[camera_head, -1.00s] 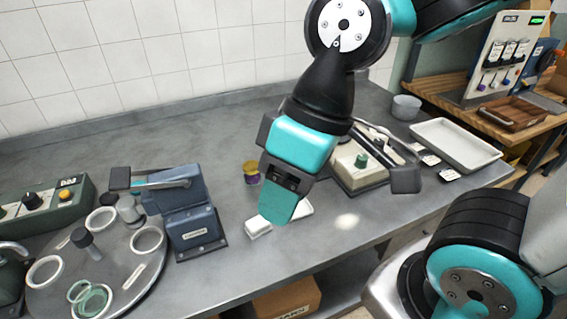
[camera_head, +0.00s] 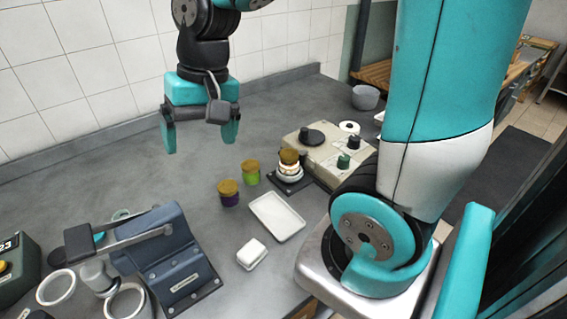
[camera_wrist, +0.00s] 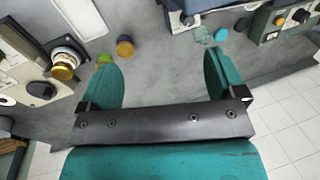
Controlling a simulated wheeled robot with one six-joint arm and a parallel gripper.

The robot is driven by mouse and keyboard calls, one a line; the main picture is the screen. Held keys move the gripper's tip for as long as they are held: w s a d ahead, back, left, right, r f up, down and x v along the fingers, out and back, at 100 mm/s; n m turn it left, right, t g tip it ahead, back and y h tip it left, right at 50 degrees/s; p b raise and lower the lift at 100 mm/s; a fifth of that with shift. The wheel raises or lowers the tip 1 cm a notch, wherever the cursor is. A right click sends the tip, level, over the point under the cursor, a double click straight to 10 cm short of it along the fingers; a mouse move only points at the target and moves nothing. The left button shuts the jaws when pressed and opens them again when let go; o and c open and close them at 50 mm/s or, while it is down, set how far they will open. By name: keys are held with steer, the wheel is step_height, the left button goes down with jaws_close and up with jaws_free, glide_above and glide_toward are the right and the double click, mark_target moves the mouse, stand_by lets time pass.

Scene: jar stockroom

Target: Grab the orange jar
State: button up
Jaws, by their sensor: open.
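No plainly orange jar shows. A jar with an amber-gold lid and a pale body (camera_head: 289,161) stands on a small round plate at the beige device; it also shows in the wrist view (camera_wrist: 65,62). Its true colour is hard to tell. A purple jar (camera_head: 229,194) and a green jar (camera_head: 251,173), both gold-lidded, stand upright left of it. They also show in the wrist view, purple (camera_wrist: 125,46) and green (camera_wrist: 105,59). My gripper (camera_head: 200,140) is open and empty, above the counter, left of and behind the jars.
A white tray (camera_head: 277,218) and a white block (camera_head: 252,254) lie in front of the jars. The beige device (camera_head: 325,158) is to the right. A blue press-like device (camera_head: 172,262) stands front left. The counter's back left is clear.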

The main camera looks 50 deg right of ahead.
steer(key=w+d+f+m+h, duration=0.1)
steer(key=w+d+f+m, duration=0.15)
steer(key=d+m, duration=0.35)
steer(key=w+d+f+m, duration=0.2)
steer(key=w+d+m, duration=0.15)
steer(key=d, duration=0.55)
steer(key=m+g+h, duration=0.1)
steer(key=m, duration=0.8)
glide_above(290, 153)
step_height(290, 153, down, 6)
steer(key=f, duration=0.4)
steer(key=f+p, duration=0.1)
steer(key=f, duration=0.4)
steer(key=shift+w+a+f, duration=0.15)
steer(key=shift+w+f, duration=0.05)
steer(key=shift+s+d+f+p, duration=0.1)
steer(key=shift+f+p, duration=0.45)
steer(key=shift+f, duration=0.9)
steer(key=shift+s+d+f+p, duration=0.1)
steer(key=shift+f+p, duration=0.4)
steer(key=shift+f, duration=0.95)
steer(key=shift+c, duration=0.4)
steer(key=c, duration=1.1)
steer(key=shift+r, duration=0.1)
